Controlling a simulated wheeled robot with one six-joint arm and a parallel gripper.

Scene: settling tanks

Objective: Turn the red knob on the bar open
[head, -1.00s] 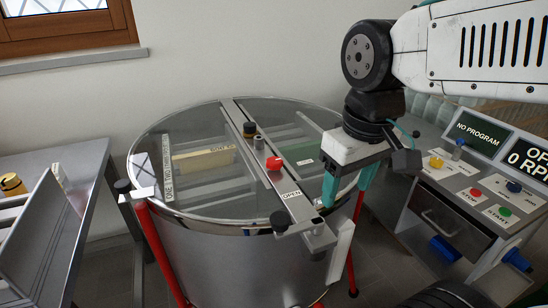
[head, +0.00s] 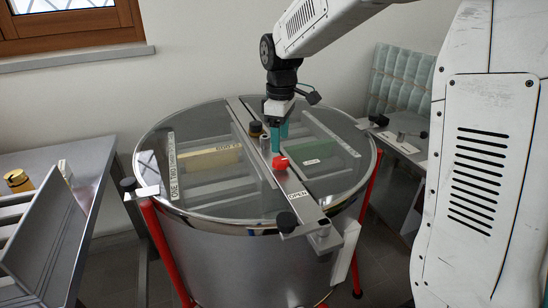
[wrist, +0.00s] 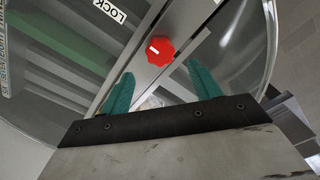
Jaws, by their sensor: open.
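The red knob (head: 280,163) sits on the metal bar (head: 300,201) that crosses the clear lid of the round tank. An OPEN label (head: 298,195) lies on the bar on the near side of the knob. My gripper (head: 278,143) points down over the bar, just behind the knob in the head view. In the wrist view the red knob (wrist: 160,51) shows a white mark and lies beyond the gap between my teal fingertips (wrist: 157,80). The fingers are apart and hold nothing. A LOCK label (wrist: 110,10) shows near the bar.
A steel table (head: 95,165) with a rack stands at left.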

